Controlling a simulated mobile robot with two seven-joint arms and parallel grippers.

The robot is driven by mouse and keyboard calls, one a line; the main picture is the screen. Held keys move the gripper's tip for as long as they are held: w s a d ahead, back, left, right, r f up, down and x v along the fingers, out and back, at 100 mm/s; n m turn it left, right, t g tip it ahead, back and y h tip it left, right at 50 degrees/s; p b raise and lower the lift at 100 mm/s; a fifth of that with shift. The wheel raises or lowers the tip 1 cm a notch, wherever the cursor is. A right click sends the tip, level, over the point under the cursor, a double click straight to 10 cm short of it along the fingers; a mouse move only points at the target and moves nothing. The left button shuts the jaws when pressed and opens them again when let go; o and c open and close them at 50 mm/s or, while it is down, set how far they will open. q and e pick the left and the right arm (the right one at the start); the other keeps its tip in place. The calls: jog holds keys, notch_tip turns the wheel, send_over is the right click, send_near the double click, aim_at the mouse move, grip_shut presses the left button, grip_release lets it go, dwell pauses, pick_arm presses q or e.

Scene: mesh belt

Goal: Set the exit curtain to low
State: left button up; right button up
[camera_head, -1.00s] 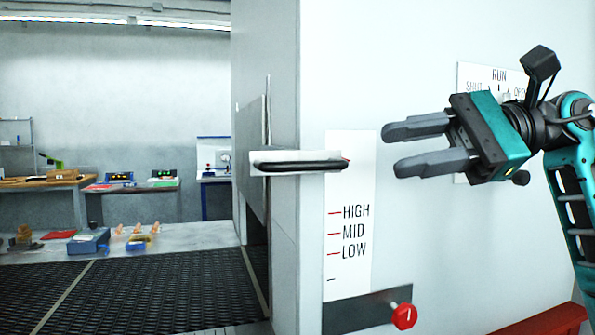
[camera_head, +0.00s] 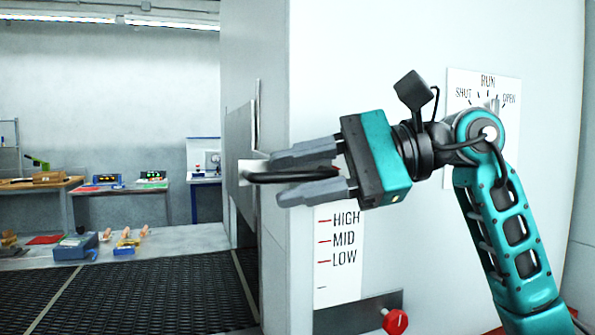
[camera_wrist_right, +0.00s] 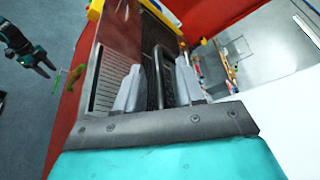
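The exit curtain's black handle bar (camera_head: 262,178) sticks out from the machine's side, well above the HIGH mark on the white scale plate (camera_head: 338,270) marked HIGH, MID and LOW. The grey curtain panel (camera_head: 240,150) hangs at the exit opening. My right gripper (camera_head: 274,178) is open, its two fingers above and below the bar. In the right wrist view the bar (camera_wrist_right: 158,75) runs between the fingers with gaps on both sides. The handle's pointer is hidden behind the gripper. My left gripper (camera_wrist_right: 44,66) shows in the right wrist view, fingers apart and empty.
A red knob (camera_head: 395,321) sits below the scale. A dial plate (camera_head: 484,95) marked SHUT, RUN and OPEN is behind my right arm. The black mesh belt (camera_head: 150,295) runs out left, with a blue box (camera_head: 76,246) and small items beyond it.

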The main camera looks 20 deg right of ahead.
jog(key=shift+a, duration=0.15)
jog(key=shift+c, duration=0.2)
grip_shut()
jog(key=shift+f, duration=0.1)
dwell(0.3)
